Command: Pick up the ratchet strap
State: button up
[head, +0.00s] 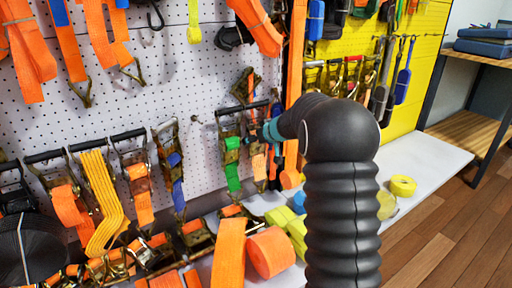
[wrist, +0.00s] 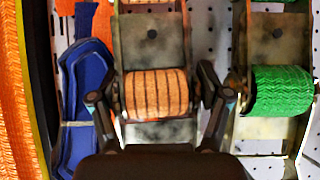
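A ratchet strap (wrist: 155,95) with an orange, dark-striped webbing roll in a worn metal frame is in the middle of the wrist view. In the head view its orange webbing (head: 258,163) hangs on the pegboard, partly hidden by my arm. My gripper (wrist: 160,88) has one finger on each side of this strap. The fingers are spread and look open, with narrow gaps to the frame; contact cannot be made out for sure. In the head view my gripper (head: 266,131) is at the wall, largely hidden by my wrist.
A green strap (wrist: 280,92) hangs close beside in the wrist view, and a blue item (wrist: 85,100) is on the other side. Several straps hang along the pegboard (head: 200,95). Orange rolls (head: 270,252) and yellow rolls (head: 402,186) lie on the white shelf (head: 425,160).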

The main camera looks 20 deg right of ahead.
jog(key=shift+r, duration=0.15)
jog(key=c, duration=0.6)
jog(key=shift+o, duration=0.2)
jog(key=shift+r, duration=1.85)
jog(key=s+d+b, duration=0.2)
jog(key=s, duration=0.6)
jog(key=s+d+b, duration=0.3)
jog(key=s, duration=0.6)
jog(key=shift+s, duration=0.15)
